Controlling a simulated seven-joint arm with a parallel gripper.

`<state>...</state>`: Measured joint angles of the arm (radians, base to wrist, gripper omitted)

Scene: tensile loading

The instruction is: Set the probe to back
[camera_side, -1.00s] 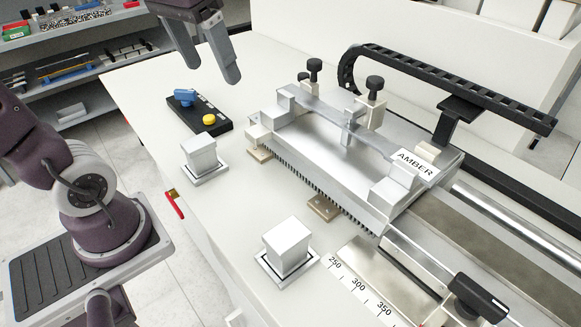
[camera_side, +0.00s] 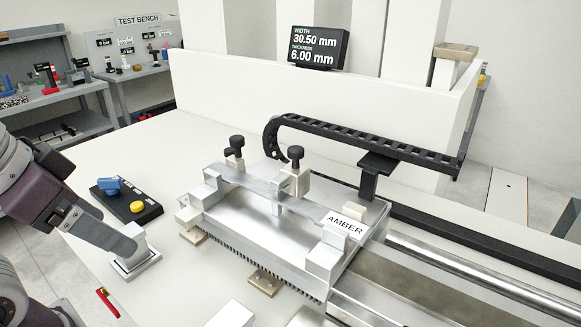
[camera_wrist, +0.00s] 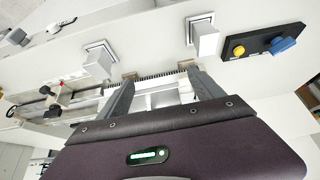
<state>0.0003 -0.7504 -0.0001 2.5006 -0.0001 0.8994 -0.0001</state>
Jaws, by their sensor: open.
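A black control box (camera_side: 150,212) carries a blue selector knob (camera_side: 109,186) and a yellow button (camera_side: 137,207), with small white markings too small to read. In the wrist view the blue knob (camera_wrist: 283,45) and yellow button (camera_wrist: 239,50) are at the upper right. No part is labelled as the probe; I cannot tell which it is. My gripper (camera_wrist: 160,78) is open and empty, its two fingers spread in the wrist view. In the side view a grey finger reaches over the bench just in front of the control box, overlapping a square metal block (camera_side: 146,256).
A metal fixture (camera_side: 250,225) with a clear bar, two black knobs and an AMBER label (camera_side: 345,223) stands right of the box. Another block (camera_side: 232,315) is at the bottom edge. A cable chain (camera_side: 360,138) and a display (camera_side: 318,48) reading 30.50 mm and 6.00 mm stand behind.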

